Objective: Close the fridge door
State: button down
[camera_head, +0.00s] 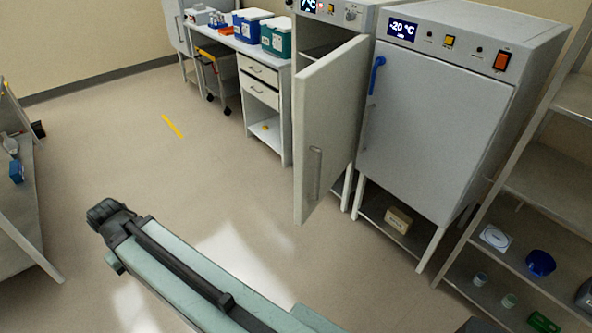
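The fridge (340,8) stands at the top centre, a grey cabinet with a small display and a knob on its top panel. Its door (330,115) is swung open toward me, with a vertical grey bar handle (315,172) on the face. A dark strip of the interior (322,45) shows above the door; the rest is hidden behind it. My arm reaches from the bottom edge to the left. Its dark end, my gripper (105,217), is over the floor, well left of the door and apart from it. Its fingers cannot be made out.
A closed freezer (435,125) reading -20 °C, with a blue handle, stands right of the fridge. A shelf rack (520,190) is at the right edge. A bench with drawers (262,85) stands left of the fridge. A table (20,215) is at the far left. The middle floor is clear.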

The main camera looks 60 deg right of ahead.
aim_at(327, 92)
jog(key=z, duration=0.05)
jog(key=k, duration=1.05)
jog(key=z, duration=0.5)
jog(key=i, duration=1)
jog(key=u, duration=0.1)
